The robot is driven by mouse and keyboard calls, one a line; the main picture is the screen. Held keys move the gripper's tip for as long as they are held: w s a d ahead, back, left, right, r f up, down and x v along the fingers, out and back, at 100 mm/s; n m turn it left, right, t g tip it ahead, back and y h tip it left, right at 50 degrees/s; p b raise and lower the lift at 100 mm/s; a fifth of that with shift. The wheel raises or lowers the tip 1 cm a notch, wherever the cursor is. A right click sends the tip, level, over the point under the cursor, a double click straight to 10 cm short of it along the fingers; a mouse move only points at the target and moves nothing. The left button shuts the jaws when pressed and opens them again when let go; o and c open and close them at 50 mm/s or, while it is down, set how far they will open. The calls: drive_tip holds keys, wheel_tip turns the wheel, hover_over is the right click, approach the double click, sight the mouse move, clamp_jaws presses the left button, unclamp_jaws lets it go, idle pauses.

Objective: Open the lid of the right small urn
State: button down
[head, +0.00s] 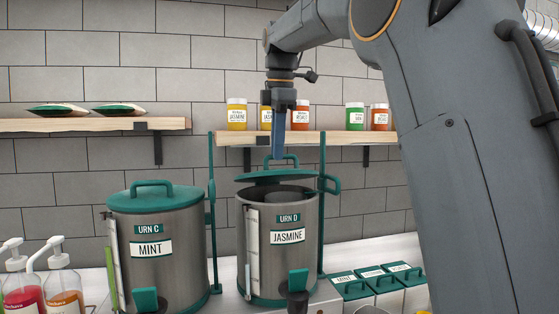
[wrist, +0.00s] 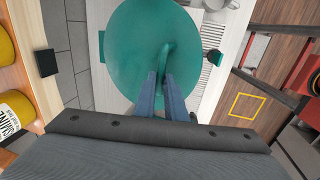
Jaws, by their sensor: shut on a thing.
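The right urn (head: 272,265), labelled URN D JASMINE, stands on the counter with its dark opening partly showing. Its green lid (head: 262,176) is raised above the rim and apart from it at the front. My gripper (head: 279,155) points down at the lid and is shut on the lid handle (head: 290,161). In the wrist view, the fingers (wrist: 165,84) meet at the handle (wrist: 166,58) over the round green lid (wrist: 135,45). The left urn (head: 158,255), labelled URN C MINT, has its lid (head: 152,198) down on it.
A green post (head: 322,220) with a side loop stands right of the right urn. A shelf (head: 335,138) with several jars is behind my gripper. Green-lidded boxes (head: 350,287) sit at right, and pump bottles (head: 62,285) at the far left.

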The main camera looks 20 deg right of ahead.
drive_tip(key=w+r, duration=0.4)
drive_tip(key=w, duration=0.2)
drive_tip(key=shift+r, duration=0.2)
idle(0.5)
drive_tip(key=c, duration=2)
unclamp_jaws()
drive_tip(key=shift+w, duration=0.1)
drive_tip(key=shift+o, duration=0.9)
drive_tip(key=shift+w+f, duration=0.1)
drive_tip(key=shift+w, duration=0.15)
drive_tip(key=shift+s+r, duration=0.25)
drive_tip(key=shift+s, duration=0.15)
